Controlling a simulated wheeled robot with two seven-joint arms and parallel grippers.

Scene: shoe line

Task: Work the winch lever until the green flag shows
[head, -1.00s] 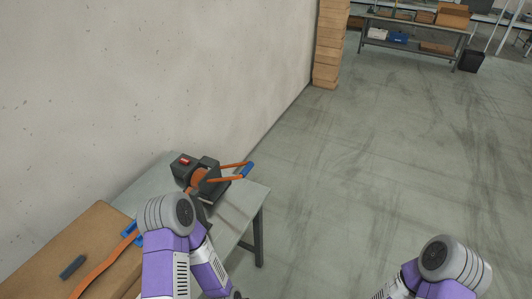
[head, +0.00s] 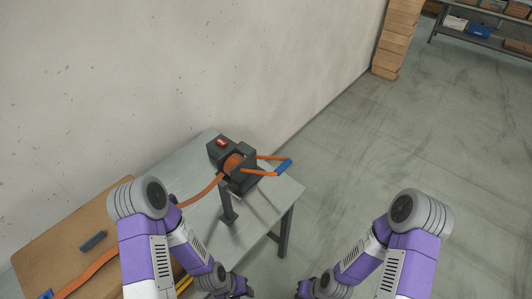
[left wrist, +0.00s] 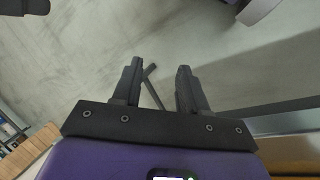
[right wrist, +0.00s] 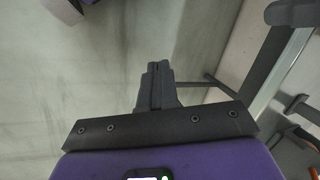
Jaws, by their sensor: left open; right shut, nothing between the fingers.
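The winch (head: 238,170) is a dark block with an orange strap drum, on the grey table near the wall. A small red patch (head: 221,142) shows on its top; I see no green. Its lever has orange arms and a blue grip (head: 284,167) that sticks out to the right, over the table's end. My left gripper (head: 240,288) is low in front of the table, apart from the lever; its open, empty fingers show in the left wrist view (left wrist: 158,85). My right gripper (head: 303,289) is to its right over the floor; its fingers are shut and empty in the right wrist view (right wrist: 155,82).
An orange strap (head: 205,192) runs from the winch down left across a brown box (head: 40,235), with a dark block (head: 93,241) on it. A dark post (head: 228,208) stands on the table (head: 262,205). Stacked boxes (head: 398,40) stand by the wall. The floor to the right is clear.

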